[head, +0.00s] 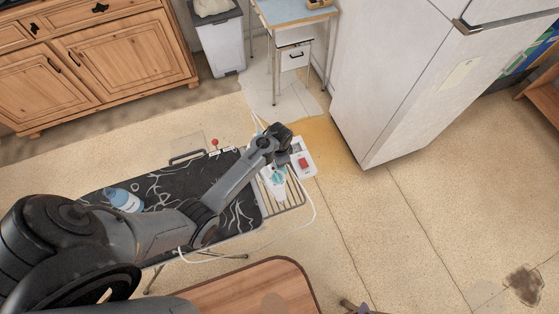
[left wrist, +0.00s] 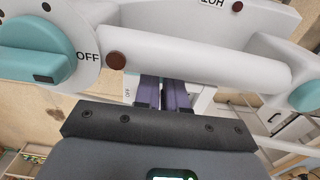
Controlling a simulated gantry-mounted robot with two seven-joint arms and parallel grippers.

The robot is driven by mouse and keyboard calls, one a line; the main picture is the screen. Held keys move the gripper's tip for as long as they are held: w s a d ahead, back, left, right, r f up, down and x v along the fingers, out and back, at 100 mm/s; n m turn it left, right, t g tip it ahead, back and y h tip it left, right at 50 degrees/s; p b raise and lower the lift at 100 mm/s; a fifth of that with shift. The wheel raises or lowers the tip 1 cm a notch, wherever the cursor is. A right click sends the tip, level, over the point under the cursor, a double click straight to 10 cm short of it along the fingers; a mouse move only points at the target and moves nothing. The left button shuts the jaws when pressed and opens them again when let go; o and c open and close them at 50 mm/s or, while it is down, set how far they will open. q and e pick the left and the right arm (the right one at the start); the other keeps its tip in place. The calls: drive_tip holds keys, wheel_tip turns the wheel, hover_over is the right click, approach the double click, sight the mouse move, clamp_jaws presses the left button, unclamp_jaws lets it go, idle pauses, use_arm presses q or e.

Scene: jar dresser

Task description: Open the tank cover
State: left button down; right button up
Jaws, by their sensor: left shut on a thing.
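A white and teal appliance that looks like a steam iron (head: 275,183) sits at the right end of the ironing board. In the left wrist view, its teal dial (left wrist: 38,48), an "OFF" mark and a thick white handle bar (left wrist: 205,65) fill the upper part. My left gripper (head: 281,157) is over the appliance. Its purple-grey fingers (left wrist: 164,94) are close together and reach under the white bar, their tips hidden. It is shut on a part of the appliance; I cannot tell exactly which. I cannot pick out the tank cover for certain. My right gripper is not in view.
A white unit with a red switch (head: 303,161) stands by the wire rack (head: 294,195), and a white cord loops below. A fridge (head: 400,75) stands right; open floor lies lower right.

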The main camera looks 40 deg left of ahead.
use_arm(q)
drive_tip(key=shift+a, duration=0.1)
drive_tip(key=w+a, duration=0.1)
drive_tip(key=a, duration=0.1)
drive_tip(key=w+a+b, duration=0.1)
drive_tip(key=a, duration=0.1)
drive_tip(key=shift+w+a, duration=0.15)
drive_tip(key=shift+w, duration=0.05)
drive_tip(key=c, duration=1.2)
unclamp_jaws()
wheel_tip(320, 180, up, 11)
drive_tip(key=shift+f, duration=0.1)
drive_tip(key=shift+s, duration=0.1)
